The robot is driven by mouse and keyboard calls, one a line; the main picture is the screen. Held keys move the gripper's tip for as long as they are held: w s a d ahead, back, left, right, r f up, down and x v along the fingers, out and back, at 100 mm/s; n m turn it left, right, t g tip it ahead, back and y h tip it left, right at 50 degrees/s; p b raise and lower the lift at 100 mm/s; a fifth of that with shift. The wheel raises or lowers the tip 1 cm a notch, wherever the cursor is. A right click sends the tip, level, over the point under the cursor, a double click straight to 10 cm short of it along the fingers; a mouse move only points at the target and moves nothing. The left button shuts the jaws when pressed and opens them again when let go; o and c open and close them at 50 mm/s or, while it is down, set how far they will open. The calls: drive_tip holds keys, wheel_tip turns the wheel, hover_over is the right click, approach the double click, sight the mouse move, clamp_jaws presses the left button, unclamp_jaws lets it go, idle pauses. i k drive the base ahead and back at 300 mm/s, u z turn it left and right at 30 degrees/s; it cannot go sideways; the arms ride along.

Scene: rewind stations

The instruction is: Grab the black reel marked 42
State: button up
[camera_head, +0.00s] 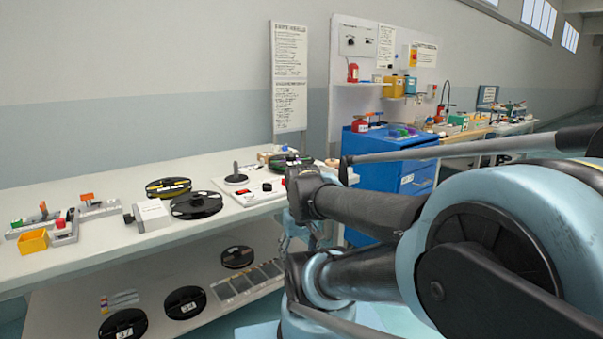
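Several black reels show in the head view, and I cannot tell for sure which is marked 42. On the lower shelf lie a reel with a white label (123,325) at the front left, a second labelled reel (185,302) to its right, and a third reel (237,257) farther back. Their small numbers are not surely readable. On the bench top are a black reel (196,205), a black reel with a yellow band (168,187) and a dark reel with green (290,160) farther back. My folded arm fills the right side. I cannot make out my gripper's fingers.
The white bench (95,255) runs along the wall, above the lower shelf (65,312). A white box (151,215), a yellow bin (33,241) and a spindle station (250,194) stand on top. A divided tray (245,283) lies on the shelf. A blue cabinet (385,172) stands beyond.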

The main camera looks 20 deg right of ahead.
sight(280, 163)
drive_tip(key=z, duration=0.1)
drive_tip(key=k, duration=0.4)
drive_tip(key=z, duration=0.8)
drive_tip(key=i, duration=1.35)
drive_tip(key=u, duration=0.5)
